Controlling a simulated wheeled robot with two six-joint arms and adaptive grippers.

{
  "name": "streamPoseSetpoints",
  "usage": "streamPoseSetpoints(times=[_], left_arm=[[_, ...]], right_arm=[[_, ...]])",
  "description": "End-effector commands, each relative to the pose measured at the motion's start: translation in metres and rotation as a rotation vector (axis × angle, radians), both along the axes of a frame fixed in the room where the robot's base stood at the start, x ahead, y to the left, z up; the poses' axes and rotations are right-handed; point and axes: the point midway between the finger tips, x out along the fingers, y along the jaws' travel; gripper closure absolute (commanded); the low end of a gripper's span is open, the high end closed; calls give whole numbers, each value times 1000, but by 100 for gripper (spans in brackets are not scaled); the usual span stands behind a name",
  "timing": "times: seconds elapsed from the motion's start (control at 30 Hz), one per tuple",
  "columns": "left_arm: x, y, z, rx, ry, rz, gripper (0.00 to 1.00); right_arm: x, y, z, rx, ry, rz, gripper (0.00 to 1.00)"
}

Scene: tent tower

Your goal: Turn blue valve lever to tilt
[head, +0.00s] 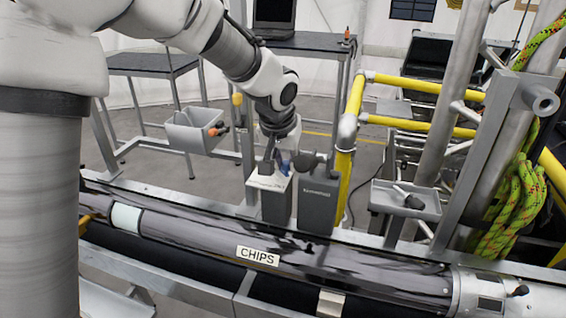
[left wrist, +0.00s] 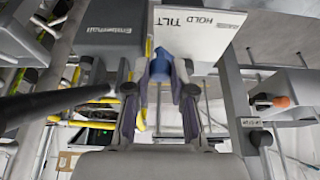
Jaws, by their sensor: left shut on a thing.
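The blue valve lever (left wrist: 160,67) shows in the left wrist view in front of a white-faced box (left wrist: 205,32) marked TILT and HOLD. In the head view a bit of the blue lever (head: 284,165) shows at the top of the white-topped box (head: 268,184). My left gripper (left wrist: 160,80) is shut on the blue lever, with one finger on each side of it. In the head view my left gripper (head: 282,150) reaches down onto this box from above and hides most of the lever. My right gripper is in neither view.
A dark grey box (head: 317,200) with a dark lever stands directly right of the white-topped box. A long pipe labelled CHIPS (head: 258,256) runs across the front. Grey trays stand at left (head: 195,130) and right (head: 425,200). Yellow rails (head: 350,125) rise behind.

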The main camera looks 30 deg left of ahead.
Motion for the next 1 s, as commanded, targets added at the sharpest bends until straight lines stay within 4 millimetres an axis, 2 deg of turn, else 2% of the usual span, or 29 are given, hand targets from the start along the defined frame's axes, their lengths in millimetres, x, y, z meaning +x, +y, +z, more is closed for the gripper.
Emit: streamPoseSetpoints(times=[0.4,0.43,0.5,0.83,1.0], left_arm=[[1,0,-1,-1,0,9,100],[1,0,-1,0,-1,9,74],[1,0,-1,0,-1,9,52],[0,0,3,0,-2,9,52],[-9,-3,29,0,-5,9,52]], right_arm=[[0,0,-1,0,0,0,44],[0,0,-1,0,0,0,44],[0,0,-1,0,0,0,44],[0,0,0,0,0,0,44],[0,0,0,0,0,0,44]])
